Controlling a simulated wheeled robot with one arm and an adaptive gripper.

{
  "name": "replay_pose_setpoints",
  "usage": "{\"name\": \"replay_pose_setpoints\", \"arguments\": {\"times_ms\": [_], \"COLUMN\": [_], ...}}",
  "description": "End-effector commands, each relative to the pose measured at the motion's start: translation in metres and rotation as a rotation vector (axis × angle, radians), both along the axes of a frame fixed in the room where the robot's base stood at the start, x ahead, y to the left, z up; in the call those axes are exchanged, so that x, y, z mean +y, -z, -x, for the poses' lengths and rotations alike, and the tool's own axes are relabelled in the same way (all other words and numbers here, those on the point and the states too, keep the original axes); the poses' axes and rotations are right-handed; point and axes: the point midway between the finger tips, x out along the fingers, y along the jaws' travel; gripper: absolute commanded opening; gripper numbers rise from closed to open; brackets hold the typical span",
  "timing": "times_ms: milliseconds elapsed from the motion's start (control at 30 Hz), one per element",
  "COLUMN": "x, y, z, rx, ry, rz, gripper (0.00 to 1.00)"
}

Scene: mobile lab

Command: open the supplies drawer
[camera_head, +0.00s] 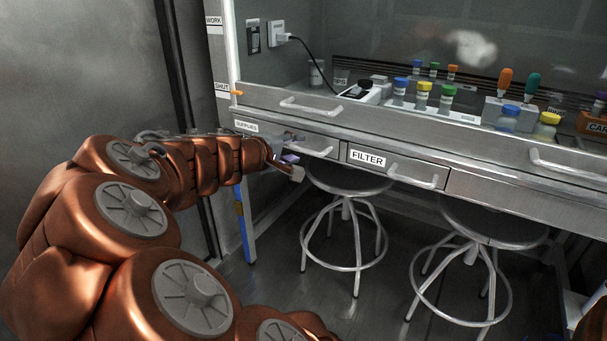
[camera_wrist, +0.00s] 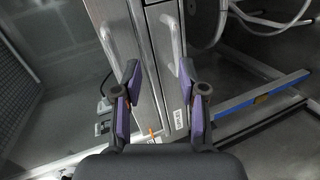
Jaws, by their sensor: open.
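The supplies drawer carries a "SUPPLIES" label (camera_head: 246,126) at the left of the bench front, and its front looks flush with the filter drawer beside it. Its pale bar handle (camera_head: 318,152) shows just right of my gripper (camera_head: 287,154), which partly covers the drawer front. In the wrist view the drawer front (camera_wrist: 158,22) runs up between the fingers, with the handle (camera_wrist: 174,42) beyond the right fingertip and the label (camera_wrist: 179,118) near that finger. My gripper (camera_wrist: 158,72) is open with nothing between its fingers; whether a finger touches the handle cannot be told.
The filter drawer (camera_head: 400,170) is to the right. The sash handle (camera_head: 310,106) is above; it also shows in the wrist view (camera_wrist: 117,42). Two stools (camera_head: 345,180) (camera_head: 490,225) stand below the bench. A blue-striped leg (camera_head: 244,222) stands below the left end.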

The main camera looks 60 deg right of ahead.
Motion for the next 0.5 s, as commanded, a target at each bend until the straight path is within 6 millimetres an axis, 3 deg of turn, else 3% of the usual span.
{"name": "replay_pose_setpoints", "arguments": {"times_ms": [33,200,500], "x": [-0.007,-0.023,-0.034], "y": [0.021,0.040,0.048], "z": [-0.006,-0.024,-0.034], "rx": [0.022,0.080,0.114], "ry": [-0.014,-0.061,-0.090], "rz": [0.026,0.087,0.116], "gripper": [0.41,0.41,0.41]}}
